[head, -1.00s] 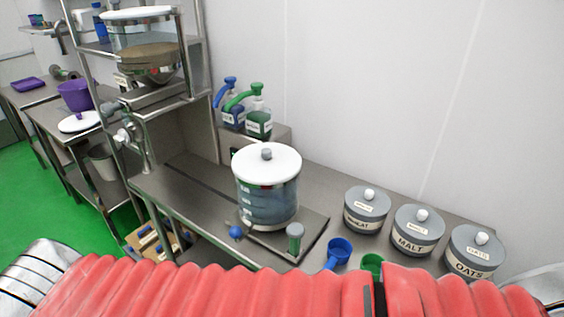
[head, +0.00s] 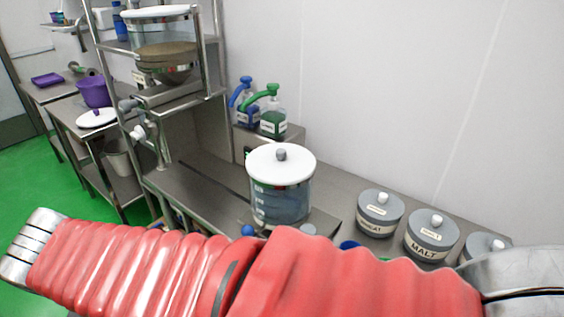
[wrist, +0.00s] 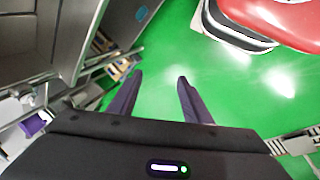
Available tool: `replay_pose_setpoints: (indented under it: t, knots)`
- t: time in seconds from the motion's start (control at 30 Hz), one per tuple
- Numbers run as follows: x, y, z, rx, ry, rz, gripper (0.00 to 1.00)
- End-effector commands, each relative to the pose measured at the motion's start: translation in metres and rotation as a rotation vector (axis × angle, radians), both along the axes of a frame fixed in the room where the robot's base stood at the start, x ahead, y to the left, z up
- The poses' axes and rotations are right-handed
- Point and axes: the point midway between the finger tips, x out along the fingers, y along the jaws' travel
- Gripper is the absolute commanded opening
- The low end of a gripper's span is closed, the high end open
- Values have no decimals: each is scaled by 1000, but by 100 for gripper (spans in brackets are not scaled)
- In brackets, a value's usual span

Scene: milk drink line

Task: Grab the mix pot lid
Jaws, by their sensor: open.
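A clear graduated pot (head: 280,205) stands upright on the steel bench in the head view. A round white lid (head: 262,164) with a grey knob sits on top of it. Another white lid (head: 88,121), with a purple knob, lies on the left table beside an open purple pot (head: 93,95). I cannot tell by label which is the mix pot lid. My gripper (wrist: 159,80) shows in the wrist view, its two dark fingers apart and empty over green floor. Neither lid is recognisable there. The gripper is out of sight in the head view.
Grey lidded canisters, among them wheat (head: 379,215) and malt (head: 431,239), stand on the right of the bench. Pump bottles (head: 273,122) stand behind the clear pot. A steel rack (head: 160,95) rises to its left. My red arm covers the bench's front edge.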

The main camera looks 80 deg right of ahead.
Motion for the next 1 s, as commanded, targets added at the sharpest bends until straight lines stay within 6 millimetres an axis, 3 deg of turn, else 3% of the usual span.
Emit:
replay_pose_setpoints:
  t: [0.1,0.27,0.6,0.8,1.0]
  knots:
    - [-12,-50,-3,-130,171,32,45]
    - [-32,-114,3,-280,419,89,45]
    - [-72,-237,35,-486,988,219,45]
    - [-86,-293,55,-544,1293,296,45]
    - [-89,-317,64,-564,1434,335,45]
